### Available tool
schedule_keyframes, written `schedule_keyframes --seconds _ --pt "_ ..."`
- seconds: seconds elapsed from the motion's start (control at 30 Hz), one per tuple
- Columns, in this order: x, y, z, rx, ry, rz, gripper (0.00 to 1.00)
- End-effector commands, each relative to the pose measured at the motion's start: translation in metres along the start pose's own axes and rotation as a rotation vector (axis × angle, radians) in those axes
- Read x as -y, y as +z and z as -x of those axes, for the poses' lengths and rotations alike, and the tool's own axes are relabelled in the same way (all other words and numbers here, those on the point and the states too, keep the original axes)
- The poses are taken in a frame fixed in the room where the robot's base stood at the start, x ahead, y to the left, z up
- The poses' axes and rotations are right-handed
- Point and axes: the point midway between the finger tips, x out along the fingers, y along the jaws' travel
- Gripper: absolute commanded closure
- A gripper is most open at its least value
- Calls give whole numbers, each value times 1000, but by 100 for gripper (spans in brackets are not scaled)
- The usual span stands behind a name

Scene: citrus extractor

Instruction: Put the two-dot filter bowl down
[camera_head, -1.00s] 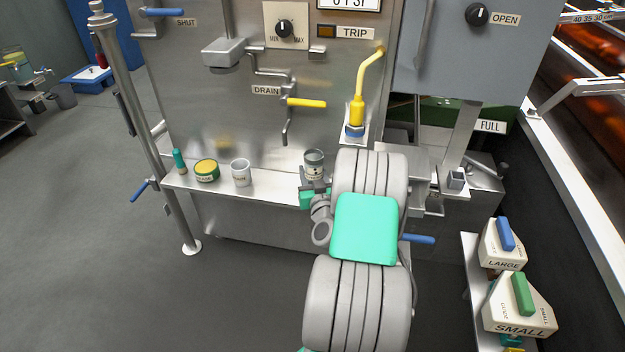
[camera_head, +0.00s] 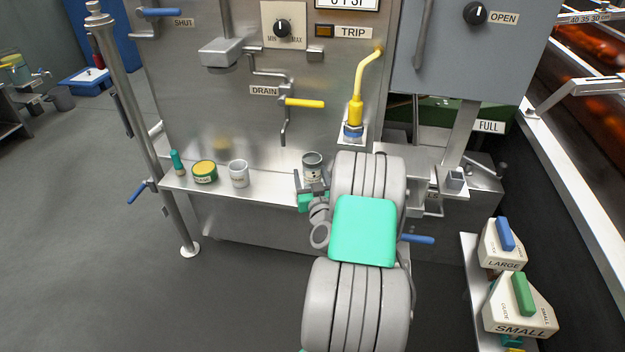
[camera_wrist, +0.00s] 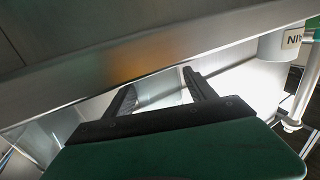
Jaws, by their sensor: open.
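A small grey metal cup (camera_head: 312,162) stands at the right part of the steel shelf in the head view; it looks like the filter bowl, but its dots are too small to make out. My gripper (camera_head: 312,183) is open right at this cup, with its fingers apart in front of its lower part. I cannot tell whether they still touch it. In the wrist view the two dark fingers of my gripper (camera_wrist: 160,90) are spread, and no bowl shows clearly between them.
The steel shelf (camera_head: 270,190) also carries a pale cup (camera_head: 239,175), a yellow-and-green round tin (camera_head: 205,172) and a teal-topped piece (camera_head: 177,162) to the left. The steel panel with a yellow drain handle (camera_head: 305,103) rises behind. A yellow spout (camera_head: 357,105) hangs right of the cup.

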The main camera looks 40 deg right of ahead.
Motion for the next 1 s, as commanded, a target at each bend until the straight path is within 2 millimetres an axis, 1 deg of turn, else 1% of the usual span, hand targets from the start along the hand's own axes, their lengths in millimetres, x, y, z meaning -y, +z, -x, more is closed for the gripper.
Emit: schedule_keyframes --seconds 0.03,0.07,0.17,0.4,0.5,0.63,0.8,0.87,0.93,0.97,1.0 --pt "0 -7 0 0 0 0 36" --pt "-1 -2 4 1 1 -1 36" --pt "-2 0 22 1 3 -1 36" --pt "-2 -1 77 -1 5 -1 36" --pt "-2 -2 97 -2 5 0 36" --pt "-1 -2 114 0 3 -1 36" --pt "1 -3 120 -1 -3 0 36" --pt "11 -5 118 6 -36 6 36" --pt "41 -8 112 29 -135 21 36" --pt "62 -9 110 50 -200 30 36" --pt "95 -10 109 90 -304 45 36"
